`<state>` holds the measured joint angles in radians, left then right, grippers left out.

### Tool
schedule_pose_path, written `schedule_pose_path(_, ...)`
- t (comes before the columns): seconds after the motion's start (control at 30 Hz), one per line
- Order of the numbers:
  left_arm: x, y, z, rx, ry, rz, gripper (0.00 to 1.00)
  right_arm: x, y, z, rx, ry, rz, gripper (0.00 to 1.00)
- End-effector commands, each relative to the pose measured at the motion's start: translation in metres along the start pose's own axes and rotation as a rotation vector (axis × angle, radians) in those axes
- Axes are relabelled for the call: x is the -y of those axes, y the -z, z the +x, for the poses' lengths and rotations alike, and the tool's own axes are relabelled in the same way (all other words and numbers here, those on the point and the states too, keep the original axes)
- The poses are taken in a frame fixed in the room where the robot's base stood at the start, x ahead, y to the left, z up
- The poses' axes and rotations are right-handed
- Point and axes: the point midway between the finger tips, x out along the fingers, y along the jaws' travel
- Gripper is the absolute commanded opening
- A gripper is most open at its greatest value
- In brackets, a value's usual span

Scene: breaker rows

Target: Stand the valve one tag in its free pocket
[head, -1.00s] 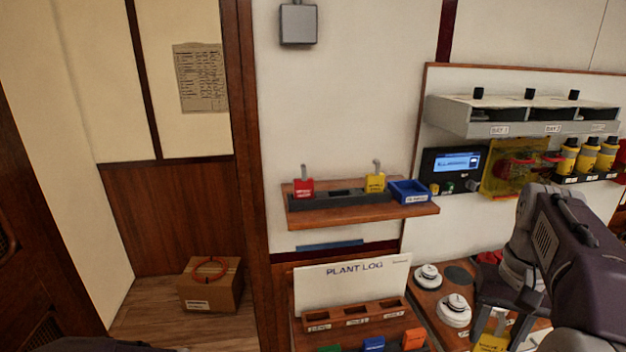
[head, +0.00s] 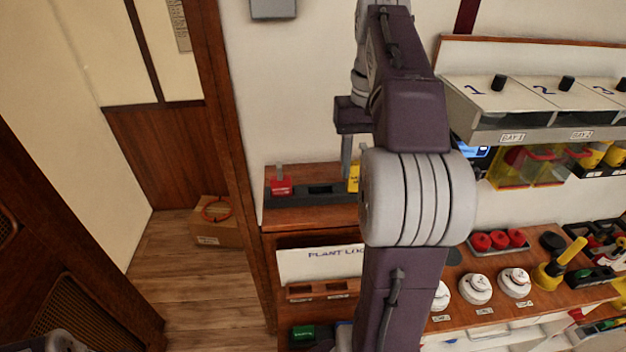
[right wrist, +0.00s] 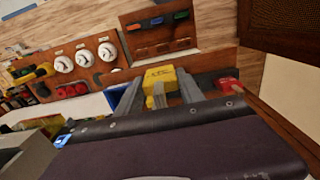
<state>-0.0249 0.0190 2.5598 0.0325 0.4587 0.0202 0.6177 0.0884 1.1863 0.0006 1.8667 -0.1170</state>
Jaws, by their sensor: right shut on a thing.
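My right gripper (right wrist: 165,92) is shut on the yellow valve one tag (right wrist: 159,75), which shows between its fingers in the right wrist view. In the head view the gripper is over the tag shelf, largely covered by my right arm. Yellow (head: 353,177) shows there beside a grey finger; I cannot tell whether it is the held tag or the rack's own yellow tag. The dark pocket rack (head: 320,190) holds a red tag (head: 280,187) at its left end. Empty pocket space shows between red and yellow. The rack's right end is hidden. My left gripper is not in view.
The wooden shelf (head: 290,218) carries the rack. A blue bin (right wrist: 121,96) sits close beside the gripper in the wrist view. The plant log board (head: 318,258) is below. The bay housing (head: 510,110) is to the right.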

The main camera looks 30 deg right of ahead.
Motion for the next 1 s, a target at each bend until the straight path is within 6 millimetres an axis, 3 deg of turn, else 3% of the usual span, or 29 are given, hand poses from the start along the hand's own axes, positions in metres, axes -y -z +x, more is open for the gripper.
schedule_pose_path(0.07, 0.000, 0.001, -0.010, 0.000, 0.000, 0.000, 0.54, -0.001, 0.000, -0.010, -0.001, 0.000, 0.002, 0.05)
schedule_pose_path(0.27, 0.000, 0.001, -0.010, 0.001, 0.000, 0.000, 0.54, 0.001, 0.003, -0.007, 0.001, 0.000, 0.002, 0.05)
schedule_pose_path(0.7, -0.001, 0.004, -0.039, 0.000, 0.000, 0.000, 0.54, 0.057, 0.090, 0.052, 0.002, 0.000, 0.001, 0.05)
schedule_pose_path(0.93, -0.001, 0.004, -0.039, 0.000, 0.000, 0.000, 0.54, 0.063, 0.098, 0.063, -0.001, 0.000, 0.003, 0.05)
schedule_pose_path(1.0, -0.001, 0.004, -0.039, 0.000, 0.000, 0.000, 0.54, 0.062, 0.097, 0.074, 0.003, 0.000, 0.003, 0.05)
